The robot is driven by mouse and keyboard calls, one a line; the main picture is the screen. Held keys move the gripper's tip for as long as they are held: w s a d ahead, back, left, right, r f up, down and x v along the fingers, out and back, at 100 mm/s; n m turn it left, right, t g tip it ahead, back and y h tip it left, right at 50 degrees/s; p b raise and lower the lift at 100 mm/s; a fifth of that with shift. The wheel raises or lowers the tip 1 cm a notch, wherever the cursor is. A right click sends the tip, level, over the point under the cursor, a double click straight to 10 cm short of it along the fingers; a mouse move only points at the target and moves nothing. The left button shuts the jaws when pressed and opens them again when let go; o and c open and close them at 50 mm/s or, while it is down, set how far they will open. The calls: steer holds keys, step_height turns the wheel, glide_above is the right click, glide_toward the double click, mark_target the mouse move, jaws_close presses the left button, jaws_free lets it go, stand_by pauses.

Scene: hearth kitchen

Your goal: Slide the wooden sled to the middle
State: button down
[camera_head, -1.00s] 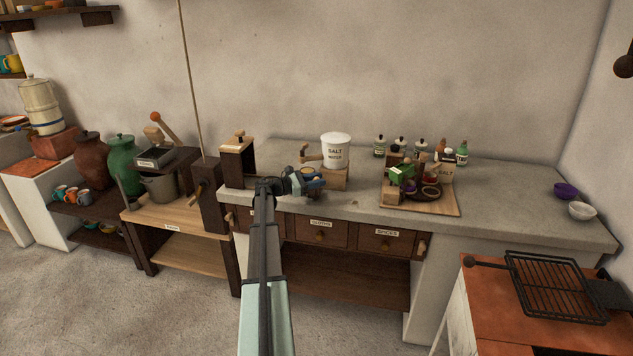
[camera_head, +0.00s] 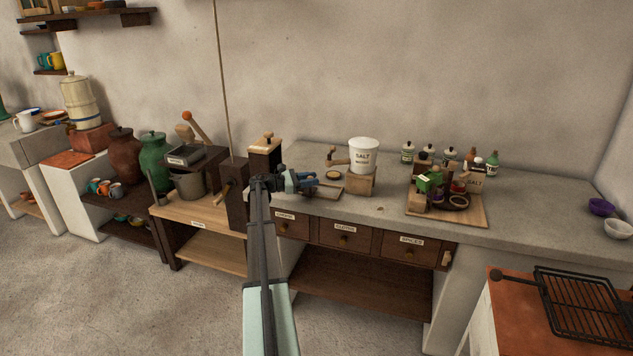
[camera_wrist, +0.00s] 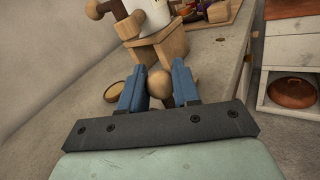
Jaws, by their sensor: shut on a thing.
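My gripper (camera_head: 314,182) is low over the counter, right of the wooden box with a dark frame (camera_head: 265,160). In the wrist view its two blue fingers (camera_wrist: 159,90) are shut on a round wooden knob (camera_wrist: 159,82). A flat pale wooden piece, which looks like the sled (camera_head: 331,190), shows at the gripper's right side on the counter; the arm and gripper hide most of it. How the knob joins it is hidden.
The salt crock (camera_head: 363,152) stands on a wooden block (camera_head: 360,182), right of the gripper. A small round lid (camera_head: 333,175) lies close behind the fingers. A wooden tray (camera_head: 476,220) with jars is farther right.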

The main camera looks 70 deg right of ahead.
steer(key=shift+d, duration=0.1)
steer(key=c, duration=0.9)
jaws_free()
steer(key=shift+o, duration=0.2)
steer(key=v, duration=1.4)
steer(key=shift+s, duration=0.1)
